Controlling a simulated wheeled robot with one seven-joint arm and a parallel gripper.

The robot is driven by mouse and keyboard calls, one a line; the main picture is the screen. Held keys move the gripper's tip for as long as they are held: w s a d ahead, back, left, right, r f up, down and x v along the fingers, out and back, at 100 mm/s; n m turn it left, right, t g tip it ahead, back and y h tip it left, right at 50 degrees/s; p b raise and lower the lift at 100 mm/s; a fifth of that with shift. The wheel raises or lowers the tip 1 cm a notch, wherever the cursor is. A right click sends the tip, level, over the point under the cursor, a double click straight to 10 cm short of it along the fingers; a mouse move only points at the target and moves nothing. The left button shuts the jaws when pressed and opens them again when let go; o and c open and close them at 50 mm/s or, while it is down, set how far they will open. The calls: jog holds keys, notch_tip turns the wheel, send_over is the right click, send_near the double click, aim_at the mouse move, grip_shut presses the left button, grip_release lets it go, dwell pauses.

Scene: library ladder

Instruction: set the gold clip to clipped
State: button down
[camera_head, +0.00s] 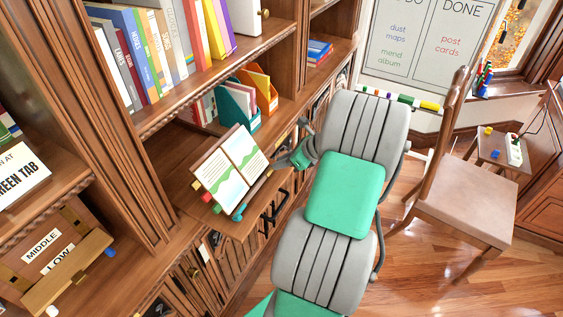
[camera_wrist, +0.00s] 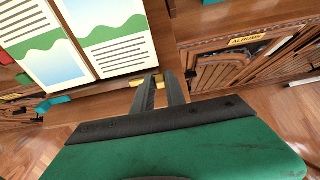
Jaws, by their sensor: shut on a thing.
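An open book (camera_head: 231,165) with green and white pages leans on a wooden stand on the shelf ledge. It fills the upper left of the wrist view (camera_wrist: 105,40). My gripper (camera_head: 277,166) is at the book's right edge. In the wrist view its two dark fingers (camera_wrist: 160,88) reach to the book's lower right corner. A small gold piece, seemingly the gold clip (camera_wrist: 137,82), shows at the fingertips, and my gripper is shut on it. The fingers hide part of it, so I cannot tell its setting. I cannot make out the clip in the head view.
Coloured tabs (camera_head: 207,197) stick out at the book's left and lower edges. Teal and orange file holders (camera_head: 238,105) stand behind it. Cabinet doors with a label (camera_wrist: 245,41) lie right of the fingers. A wooden chair (camera_head: 470,195) stands on the floor at right.

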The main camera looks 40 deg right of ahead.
jog(key=shift+r, duration=0.1)
dwell(0.3)
jog(key=n, duration=0.1)
jog(key=r+n+p, duration=0.1)
jog(key=a+n, duration=0.1)
jog(key=shift+w+r+n+h, duration=0.15)
jog(key=shift+w+n+h, duration=0.15)
jog(key=shift+w+n, duration=0.1)
jog(key=n, duration=0.1)
jog(key=a+n+t, duration=0.1)
jog(key=n, duration=0.1)
jog(key=shift+r+h, duration=0.3)
jog(key=shift+r, duration=0.05)
jog(key=n, duration=0.1)
jog(key=a+n+b, duration=0.1)
jog(key=n, duration=0.1)
jog(key=n+b, duration=0.1)
jog(key=shift+a+r+n+t, duration=0.2)
jog(key=shift+a+n+t, duration=0.1)
jog(key=shift+a+t, duration=0.1)
jog(key=n+b, duration=0.1)
jog(key=a+n+b, duration=0.1)
jog(key=n, duration=0.1)
jog(key=a+n+b, duration=0.1)
jog(key=n, duration=0.1)
jog(key=shift+s+r+t+b, duration=0.15)
jog(key=shift+s+t+b, duration=0.15)
jog(key=shift+s+t, duration=0.1)
jog(key=shift+a+n, duration=0.1)
jog(key=shift+n, duration=0.2)
